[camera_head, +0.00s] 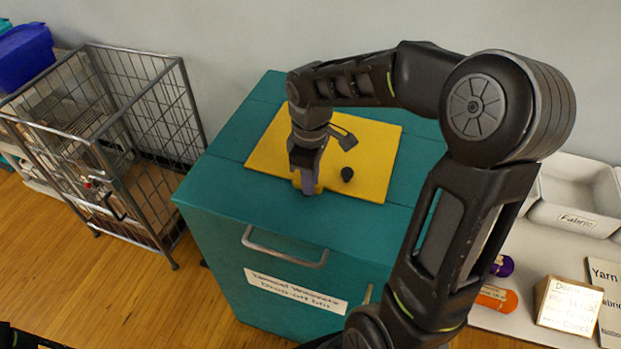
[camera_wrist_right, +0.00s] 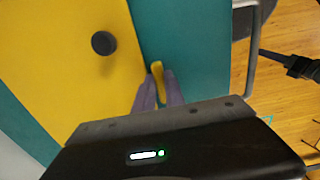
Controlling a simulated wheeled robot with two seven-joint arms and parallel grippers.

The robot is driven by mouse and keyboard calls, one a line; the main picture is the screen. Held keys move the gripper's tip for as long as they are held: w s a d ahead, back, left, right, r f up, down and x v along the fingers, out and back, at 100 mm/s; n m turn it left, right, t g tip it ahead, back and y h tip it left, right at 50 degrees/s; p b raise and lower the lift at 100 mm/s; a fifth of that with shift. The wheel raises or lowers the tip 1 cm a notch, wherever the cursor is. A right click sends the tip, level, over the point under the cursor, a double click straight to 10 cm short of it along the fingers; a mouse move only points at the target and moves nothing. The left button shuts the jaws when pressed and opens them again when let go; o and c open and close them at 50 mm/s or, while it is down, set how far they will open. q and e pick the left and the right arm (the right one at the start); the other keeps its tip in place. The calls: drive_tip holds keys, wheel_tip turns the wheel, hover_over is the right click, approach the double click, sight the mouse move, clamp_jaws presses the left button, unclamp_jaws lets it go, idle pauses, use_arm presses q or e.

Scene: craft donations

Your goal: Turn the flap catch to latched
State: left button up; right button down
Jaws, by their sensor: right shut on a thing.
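A teal drop-off bin (camera_head: 215,185) has a yellow flap (camera_head: 375,150) in its top. A dark round knob (camera_head: 347,174) stands on the flap; it also shows in the right wrist view (camera_wrist_right: 103,43). My right gripper (camera_head: 308,187) points down at the flap's front edge. Its purple fingers (camera_wrist_right: 158,92) are shut on the small yellow flap catch (camera_wrist_right: 157,70). The catch lies close to the flap's edge, over the teal top, roughly along that edge in the wrist view. The fingers hide most of it.
A metal handle (camera_head: 285,252) and a white label (camera_head: 295,289) are on the bin's front. A wire cage cart (camera_head: 150,120) stands at left. White trays (camera_head: 580,195) and a cardboard box with a sign (camera_head: 568,303) are at right. My right arm hides part of the bin.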

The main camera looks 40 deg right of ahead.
drive_tip(key=shift+m, duration=0.3)
idle(0.4)
drive_tip(key=m+b, duration=0.1)
drive_tip(key=m, duration=0.2)
drive_tip(key=shift+a+m+b, duration=0.15)
drive_tip(key=shift+m+b, duration=0.2)
drive_tip(key=shift+m, duration=0.05)
drive_tip(key=m+b, duration=0.1)
drive_tip(key=m, duration=0.3)
drive_tip(key=shift+a+m, duration=0.15)
drive_tip(key=shift+m, duration=0.15)
drive_tip(key=m+b, duration=0.1)
drive_tip(key=m, duration=0.3)
drive_tip(key=shift+a+m, duration=0.1)
drive_tip(key=shift+m, duration=0.2)
drive_tip(key=shift+w+a+m+b, duration=0.1)
drive_tip(key=shift+m+b, duration=0.45)
drive_tip(key=shift+m, duration=1.65)
drive_tip(key=c, duration=1.4)
unclamp_jaws()
